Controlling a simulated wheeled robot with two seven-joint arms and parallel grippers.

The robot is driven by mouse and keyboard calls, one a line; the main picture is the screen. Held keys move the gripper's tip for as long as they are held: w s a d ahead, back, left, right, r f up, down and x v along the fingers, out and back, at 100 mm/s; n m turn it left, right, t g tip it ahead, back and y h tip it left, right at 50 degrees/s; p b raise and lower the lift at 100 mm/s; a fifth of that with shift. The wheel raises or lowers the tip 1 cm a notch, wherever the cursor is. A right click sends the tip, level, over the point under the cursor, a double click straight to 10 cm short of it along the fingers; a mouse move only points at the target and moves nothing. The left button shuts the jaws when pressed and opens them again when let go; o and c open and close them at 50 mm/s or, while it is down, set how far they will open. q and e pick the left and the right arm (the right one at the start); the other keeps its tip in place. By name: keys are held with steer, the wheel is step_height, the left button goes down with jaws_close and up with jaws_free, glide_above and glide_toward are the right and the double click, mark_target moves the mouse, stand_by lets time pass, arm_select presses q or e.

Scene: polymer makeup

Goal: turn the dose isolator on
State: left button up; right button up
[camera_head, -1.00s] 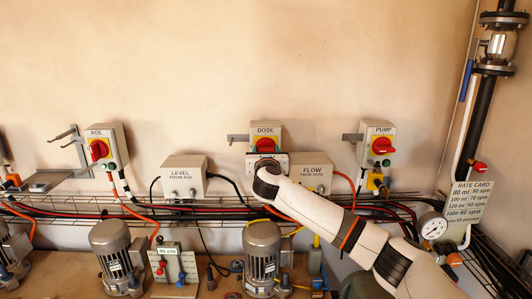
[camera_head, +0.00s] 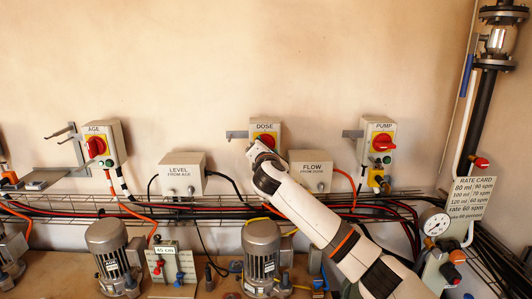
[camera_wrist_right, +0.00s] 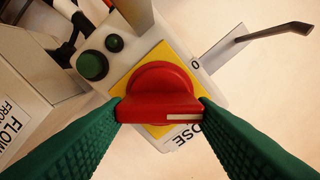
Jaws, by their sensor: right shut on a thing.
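The dose isolator is a pale box labelled DOSE (camera_head: 265,127) on the back wall, with a yellow plate and a red rotary handle (camera_head: 267,140). In the right wrist view the red handle (camera_wrist_right: 160,82) fills the middle, on its yellow plate (camera_wrist_right: 176,58). My right gripper (camera_wrist_right: 160,108) has its two green fingers shut on the handle's grip bar, one at each end. The bar lies across that view, with a white mark at its right end. In the head view my right arm hides the box's lower part. My left gripper is not in view.
The AGE isolator (camera_head: 97,146) stands left and the PUMP isolator (camera_head: 383,142) right, both with red handles. LEVEL (camera_head: 183,174) and FLOW (camera_head: 312,171) boxes sit nearby. A wire cable tray (camera_head: 75,204) and motors (camera_head: 107,240) lie below.

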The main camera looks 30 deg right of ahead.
steer(key=shift+f+m+b, duration=0.2)
steer(key=shift+m+b, duration=1.85)
steer(key=shift+m, duration=2.75)
steer(key=o, duration=1)
steer(key=shift+d, duration=0.1)
steer(key=shift+s, duration=0.1)
